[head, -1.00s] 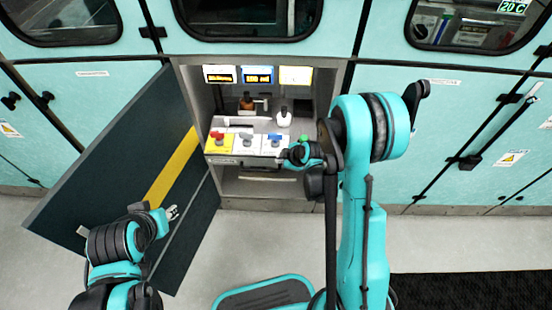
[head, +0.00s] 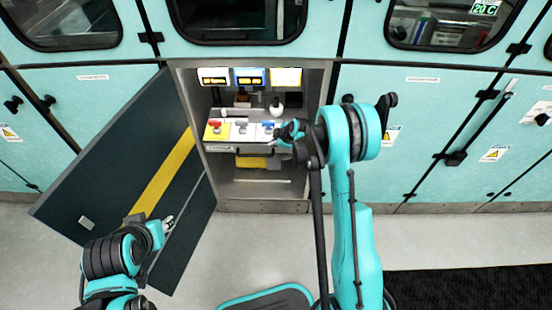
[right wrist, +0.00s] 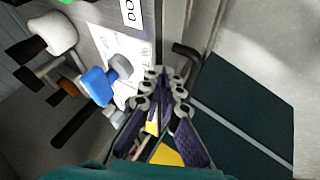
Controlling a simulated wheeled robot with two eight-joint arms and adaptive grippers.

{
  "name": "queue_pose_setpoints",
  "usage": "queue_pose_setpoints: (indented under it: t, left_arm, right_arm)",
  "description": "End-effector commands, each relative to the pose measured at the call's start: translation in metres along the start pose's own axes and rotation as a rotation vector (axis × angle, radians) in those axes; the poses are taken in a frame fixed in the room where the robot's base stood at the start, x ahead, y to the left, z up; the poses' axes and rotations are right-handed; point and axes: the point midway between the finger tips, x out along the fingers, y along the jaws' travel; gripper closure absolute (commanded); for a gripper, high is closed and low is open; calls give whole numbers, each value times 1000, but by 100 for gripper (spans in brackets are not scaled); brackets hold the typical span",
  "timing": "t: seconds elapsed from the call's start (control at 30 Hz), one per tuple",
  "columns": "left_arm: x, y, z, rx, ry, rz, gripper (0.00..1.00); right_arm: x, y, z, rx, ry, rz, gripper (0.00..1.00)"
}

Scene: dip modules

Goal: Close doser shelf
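The doser shelf (head: 220,149) is in the open cabinet, carrying yellow, white and blue-marked panels with red, grey and blue knobs on its front part. A white bottle (head: 277,108) and a brown bottle (head: 242,96) stand behind them. My right gripper (head: 281,138) is at the shelf's right front end. In the right wrist view its fingertips (right wrist: 167,78) come together beside the shelf's white-labelled face, with nothing seen between them. Whether they touch the shelf is unclear. My left gripper (head: 169,222) is in front of the open door; its fingers are too small to judge.
The dark cabinet door (head: 110,165) with a yellow stripe stands wide open at the left. Small screens (head: 249,76) sit above the shelf. A yellow thing (head: 252,162) shows below it.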

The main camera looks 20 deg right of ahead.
Motion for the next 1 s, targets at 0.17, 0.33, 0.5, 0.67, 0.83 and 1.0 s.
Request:
queue_pose_setpoints:
  t: [0.17, 0.33, 0.5, 0.67, 0.83, 1.0]
  left_arm:
    - [0, 0, -1, 0, 0, 0, 66]
    - [-1, 0, -1, 0, 0, 0, 66]
    - [-1, 0, -1, 0, 0, 0, 66]
    - [-1, 0, -1, 0, 0, 0, 66]
    - [-1, 0, -1, 0, 0, 0, 66]
    - [-1, 0, -1, 0, 0, 0, 66]
  right_arm:
    - [23, 43, 0, 0, -1, 4, 100]
    - [39, 73, 0, -1, -1, 4, 100]
    - [50, 95, 0, 0, -1, 4, 100]
    - [56, 105, 0, 0, -1, 3, 100]
    - [58, 109, 0, 0, -1, 3, 100]
    - [58, 110, 0, 0, 0, 4, 100]
